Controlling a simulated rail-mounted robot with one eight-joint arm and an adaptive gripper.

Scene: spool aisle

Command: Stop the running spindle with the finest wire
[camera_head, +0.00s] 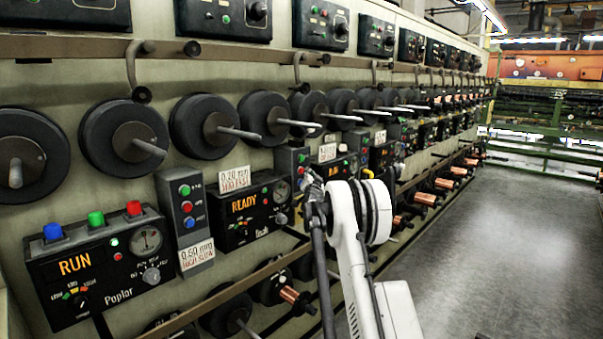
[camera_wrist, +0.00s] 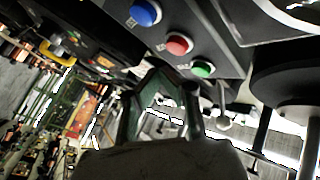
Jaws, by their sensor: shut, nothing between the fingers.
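A control box in the head view reads RUN (camera_head: 75,265), with the name Poplar. The label on the button box beside it (camera_head: 197,255) reads 0.50 mm. Farther boxes carry labels (camera_head: 327,152) too small to read surely. My gripper (camera_head: 310,180) is shut and empty, close to a button box (camera_head: 292,160) right of the READY box. In the wrist view, my gripper (camera_wrist: 168,76) is just below blue (camera_wrist: 146,12), red (camera_wrist: 179,43) and green (camera_wrist: 202,69) buttons. Contact cannot be told.
Black spools (camera_head: 125,120) with protruding pale rods line the wall above the boxes. A rail (camera_head: 225,295) and copper-wound spools (camera_head: 296,296) run below. Hooks (camera_head: 135,75) hang from an upper rail. The grey aisle floor (camera_head: 480,240) at right is clear.

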